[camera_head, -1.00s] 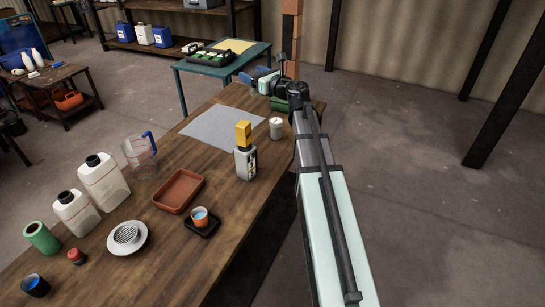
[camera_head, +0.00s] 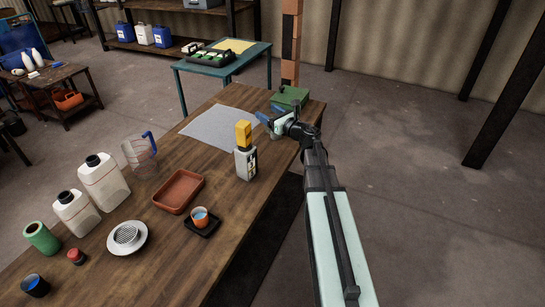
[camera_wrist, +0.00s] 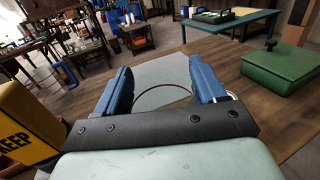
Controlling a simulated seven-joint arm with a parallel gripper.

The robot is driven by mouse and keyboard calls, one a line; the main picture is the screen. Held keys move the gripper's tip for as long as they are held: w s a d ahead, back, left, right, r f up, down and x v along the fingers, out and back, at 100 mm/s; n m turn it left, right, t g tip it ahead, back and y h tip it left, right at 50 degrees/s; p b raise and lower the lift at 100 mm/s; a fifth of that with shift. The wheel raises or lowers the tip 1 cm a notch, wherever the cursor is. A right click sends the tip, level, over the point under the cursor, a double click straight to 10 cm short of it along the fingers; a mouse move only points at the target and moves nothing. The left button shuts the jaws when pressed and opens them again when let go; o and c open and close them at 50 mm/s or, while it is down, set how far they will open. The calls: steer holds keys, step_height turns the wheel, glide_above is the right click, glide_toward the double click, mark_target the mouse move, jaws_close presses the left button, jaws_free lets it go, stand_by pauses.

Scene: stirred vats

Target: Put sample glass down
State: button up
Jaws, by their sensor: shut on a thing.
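My gripper (camera_head: 269,114) is over the far right part of the wooden table, beside the grey mat. In the wrist view its two blue fingers (camera_wrist: 160,78) stand apart around a round, thin-rimmed thing, apparently the sample glass (camera_wrist: 163,97). Only part of its rim shows, and the gripper's dark crossbar hides the near part. A small pale, shiny edge shows by the right finger. In the head view the glass cannot be made out at the gripper. I cannot tell whether its base touches the table.
The grey mat (camera_head: 222,127) is bare. A yellow-topped bottle (camera_head: 245,160) stands close to the left of my gripper, and a green box (camera_head: 290,97) lies behind it.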

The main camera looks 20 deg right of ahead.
steer(key=shift+f, duration=6.35)
steer(key=shift+f, duration=0.15)
steer(key=o, duration=1.3)
steer(key=v, duration=1.2)
